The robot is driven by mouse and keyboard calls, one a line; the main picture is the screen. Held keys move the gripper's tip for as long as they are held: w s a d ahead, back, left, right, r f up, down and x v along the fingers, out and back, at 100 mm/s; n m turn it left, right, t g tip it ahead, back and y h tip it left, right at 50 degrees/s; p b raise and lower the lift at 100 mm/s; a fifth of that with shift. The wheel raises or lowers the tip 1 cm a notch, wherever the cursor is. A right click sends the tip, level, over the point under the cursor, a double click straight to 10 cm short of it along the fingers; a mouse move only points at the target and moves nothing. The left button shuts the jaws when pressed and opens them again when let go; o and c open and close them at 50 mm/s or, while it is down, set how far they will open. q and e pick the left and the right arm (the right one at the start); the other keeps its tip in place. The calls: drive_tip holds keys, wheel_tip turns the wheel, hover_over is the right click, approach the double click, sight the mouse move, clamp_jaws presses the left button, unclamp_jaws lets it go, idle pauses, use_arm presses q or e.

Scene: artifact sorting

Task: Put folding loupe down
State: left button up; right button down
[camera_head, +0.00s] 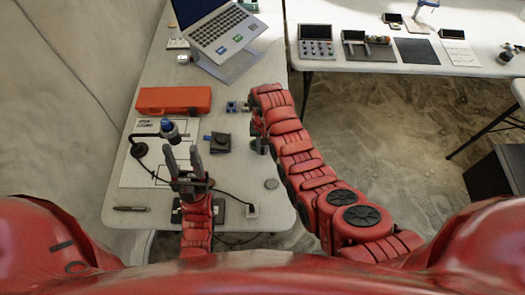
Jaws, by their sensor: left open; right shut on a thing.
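My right gripper (259,134) is at the right edge of the near white table (240,185), at the end of my long red arm. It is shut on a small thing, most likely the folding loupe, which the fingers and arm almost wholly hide. I cannot tell whether it touches the table. My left gripper (183,164) is open and empty, its fingers pointing away from me over the left part of the table.
A dark square device (218,142) lies between the grippers. Several trays stand on the far table (372,77).

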sight(263, 150)
drive_tip(key=shift+f+p, duration=0.5)
drive_tip(key=shift+f, duration=0.95)
drive_tip(key=shift+f, duration=0.15)
drive_tip(key=c, duration=0.9)
unclamp_jaws()
drive_tip(key=shift+o, duration=0.2)
